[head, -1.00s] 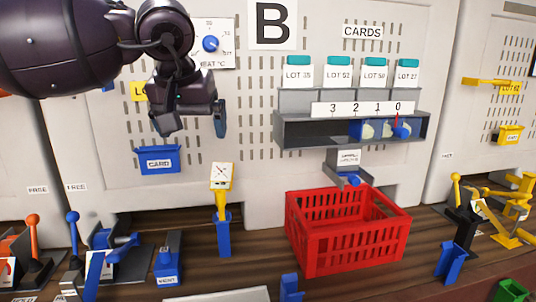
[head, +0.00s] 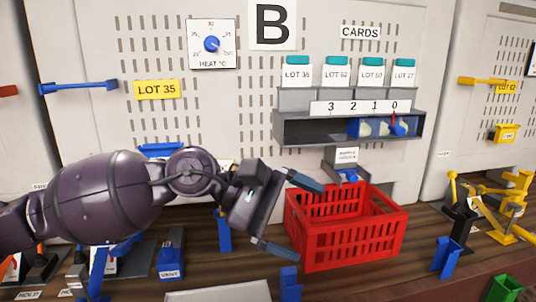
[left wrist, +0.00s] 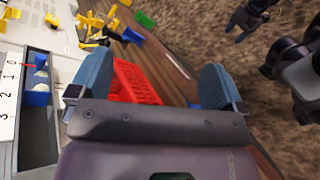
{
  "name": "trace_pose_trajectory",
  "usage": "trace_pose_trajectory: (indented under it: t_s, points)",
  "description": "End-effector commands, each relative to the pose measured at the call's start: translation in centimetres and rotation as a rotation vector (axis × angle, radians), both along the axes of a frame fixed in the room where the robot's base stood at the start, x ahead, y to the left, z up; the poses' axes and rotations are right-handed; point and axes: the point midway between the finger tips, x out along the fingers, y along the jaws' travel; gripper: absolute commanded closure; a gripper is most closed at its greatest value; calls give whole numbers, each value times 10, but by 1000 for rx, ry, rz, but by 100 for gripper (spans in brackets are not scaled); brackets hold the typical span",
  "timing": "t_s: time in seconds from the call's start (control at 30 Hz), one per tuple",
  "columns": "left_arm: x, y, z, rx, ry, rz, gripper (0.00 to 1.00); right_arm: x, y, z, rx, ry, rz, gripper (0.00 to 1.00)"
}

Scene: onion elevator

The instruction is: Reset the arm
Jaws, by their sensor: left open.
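My left arm comes in from the left, low over the bench in the head view. Its left gripper (head: 292,215) is open, with its blue fingers pointing right and one on each side of the near-left corner of the red crate (head: 345,245) in the picture. I see nothing between the fingers, and cannot tell whether they touch the crate. In the left wrist view, the open fingers (left wrist: 155,88) frame the red crate (left wrist: 137,82) beyond them. My right gripper is not visible in the head view; a dark gripper (left wrist: 245,18) shows at the top right of the wrist view.
Card shelf (head: 350,128) and dispenser (head: 346,163) are on the panel behind the crate. Blue stands (head: 223,235) and (head: 447,258) and yellow levers (head: 510,205) rise from the bench.

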Motion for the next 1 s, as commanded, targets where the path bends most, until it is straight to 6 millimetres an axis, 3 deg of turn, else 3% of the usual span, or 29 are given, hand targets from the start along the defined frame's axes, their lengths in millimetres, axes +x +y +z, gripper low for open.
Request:
trace_pose_trajectory:
  t_s: [0.1, 0.27, 0.57, 0.77, 1.0]
  points:
    - [-12, -9, 4, -194, 250, 70, 5, 0, 0, 0, 0, -1, 0, 42]
    - [-13, -7, 16, -442, 597, 173, 5, 1, 0, 1, 0, -3, 0, 42]
    - [16, 38, 15, -898, 1272, 376, 5, 2, 0, 4, 0, -8, 1, 42]
    - [40, 90, -16, -1216, 1717, 507, 5, 2, 0, 4, 0, -8, 1, 42]
    - [48, 162, -88, -1640, 2216, 656, 5, 2, 0, 3, 0, -6, 1, 42]
